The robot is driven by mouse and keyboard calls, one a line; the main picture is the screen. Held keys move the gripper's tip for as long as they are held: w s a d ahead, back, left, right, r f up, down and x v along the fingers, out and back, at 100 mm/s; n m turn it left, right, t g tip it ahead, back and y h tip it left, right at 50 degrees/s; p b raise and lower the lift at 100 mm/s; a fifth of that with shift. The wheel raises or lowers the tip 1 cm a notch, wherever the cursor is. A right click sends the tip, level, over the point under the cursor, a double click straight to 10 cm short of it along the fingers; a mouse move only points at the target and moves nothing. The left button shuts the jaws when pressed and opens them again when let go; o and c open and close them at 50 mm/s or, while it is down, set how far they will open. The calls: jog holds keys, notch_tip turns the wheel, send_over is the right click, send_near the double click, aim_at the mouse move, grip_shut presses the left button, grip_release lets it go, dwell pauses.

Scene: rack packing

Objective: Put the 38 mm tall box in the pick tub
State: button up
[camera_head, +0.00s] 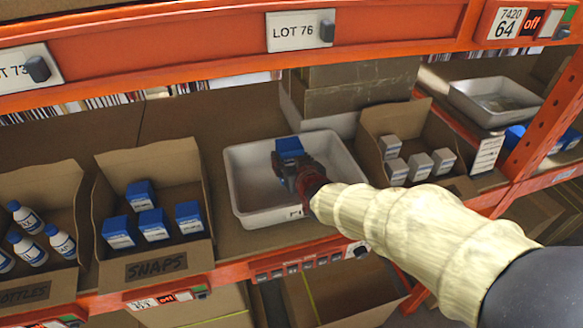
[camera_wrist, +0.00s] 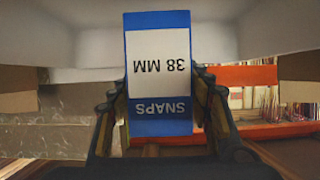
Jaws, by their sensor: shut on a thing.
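My gripper (camera_head: 294,170) is shut on a blue and white box (camera_head: 289,147). In the wrist view the box (camera_wrist: 160,75) sits between the two fingers (camera_wrist: 158,108), and its label reads SNAPS and 38 MM, upside down. The white tub (camera_head: 265,208) stands on the shelf in the middle of the head view. The box and my gripper are over the tub's inside, towards its right half. I cannot tell whether the box touches the tub floor. The visible part of the tub holds nothing else.
A carton marked SNAPS (camera_head: 157,268) with several blue boxes stands left of the tub. A carton with bottles (camera_head: 22,292) is further left. A carton of small grey boxes (camera_head: 374,165) is to the right. Large cartons (camera_head: 355,85) stand behind. An orange beam (camera_head: 240,50) runs above.

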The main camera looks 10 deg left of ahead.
jog(key=shift+w+d+f, duration=0.15)
jog(key=shift+w+f, duration=0.2)
jog(key=shift+f, duration=0.05)
jog(key=f, duration=0.3)
jog(key=shift+w+f+p, duration=0.15)
jog(key=shift+w+p, duration=0.1)
jog(key=shift+p, duration=0.15)
jog(key=shift+f, duration=0.1)
jog(key=shift+s, duration=0.1)
jog(key=shift+f, duration=0.15)
jog(key=o, duration=1.4)
jog(key=shift+o, duration=0.2)
